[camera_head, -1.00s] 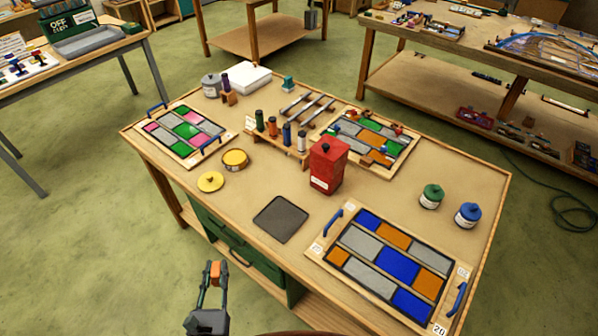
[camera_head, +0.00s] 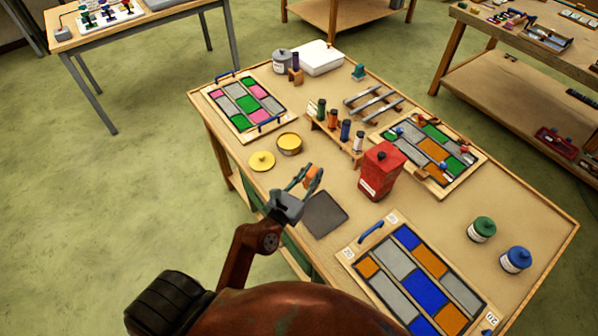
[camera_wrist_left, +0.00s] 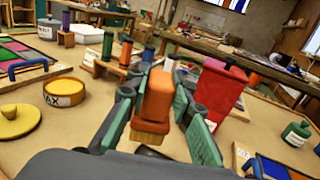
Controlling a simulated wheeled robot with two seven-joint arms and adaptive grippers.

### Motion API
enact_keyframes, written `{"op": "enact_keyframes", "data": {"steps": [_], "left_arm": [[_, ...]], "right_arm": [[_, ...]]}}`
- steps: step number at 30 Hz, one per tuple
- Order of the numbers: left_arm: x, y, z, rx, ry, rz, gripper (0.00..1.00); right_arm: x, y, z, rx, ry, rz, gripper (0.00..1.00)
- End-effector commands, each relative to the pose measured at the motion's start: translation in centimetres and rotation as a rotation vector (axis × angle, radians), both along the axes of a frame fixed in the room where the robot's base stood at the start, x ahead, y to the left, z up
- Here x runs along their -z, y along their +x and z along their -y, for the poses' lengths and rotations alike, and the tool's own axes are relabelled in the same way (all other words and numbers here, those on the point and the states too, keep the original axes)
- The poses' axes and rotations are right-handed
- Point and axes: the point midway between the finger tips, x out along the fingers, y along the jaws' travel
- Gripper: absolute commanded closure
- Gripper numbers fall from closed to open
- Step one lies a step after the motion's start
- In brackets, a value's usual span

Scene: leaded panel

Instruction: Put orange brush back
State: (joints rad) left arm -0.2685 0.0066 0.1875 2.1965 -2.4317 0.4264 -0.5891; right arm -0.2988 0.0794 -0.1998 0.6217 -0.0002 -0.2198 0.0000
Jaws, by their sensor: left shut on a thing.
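My left gripper (camera_head: 312,175) is shut on the orange brush (camera_head: 313,176), above the table near its front edge, by the dark grey mat (camera_head: 325,214). In the left wrist view the brush (camera_wrist_left: 157,98) stands between the green fingers, orange body up and tan bristles down. Behind it is a wooden rack (camera_head: 350,154) with several upright coloured cylinders: green, orange-red, blue and white. The rack also shows in the left wrist view (camera_wrist_left: 101,66), past the fingers and partly hidden. My right gripper is not in view.
A red canister (camera_head: 380,172) stands right of the rack. A yellow tin (camera_head: 289,143) and yellow lid (camera_head: 261,161) lie to the left. Leaded panels (camera_head: 247,104) lie around the table. Green (camera_head: 482,229) and blue (camera_head: 516,259) jars stand at right.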

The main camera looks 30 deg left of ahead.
Motion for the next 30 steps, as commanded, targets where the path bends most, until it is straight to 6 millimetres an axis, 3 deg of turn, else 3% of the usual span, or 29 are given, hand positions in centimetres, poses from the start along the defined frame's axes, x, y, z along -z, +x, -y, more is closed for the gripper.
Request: {"op": "enact_keyframes", "data": {"steps": [11, 15, 26, 30], "left_arm": [[4.0, 5.6, -6.4, -0.002, 0.009, -0.002, 1.00], [6.7, 7.0, -8.2, -0.003, 0.007, -0.004, 1.00], [9.7, 8.8, -10.2, -0.005, 0.003, -0.001, 1.00], [11.8, 8.9, -10.3, -0.004, 0.003, -0.003, 1.00]], "right_arm": [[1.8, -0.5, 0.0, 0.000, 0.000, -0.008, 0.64], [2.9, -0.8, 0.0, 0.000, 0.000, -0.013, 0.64], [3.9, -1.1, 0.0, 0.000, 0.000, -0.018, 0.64], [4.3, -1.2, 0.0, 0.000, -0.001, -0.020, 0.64]]}}
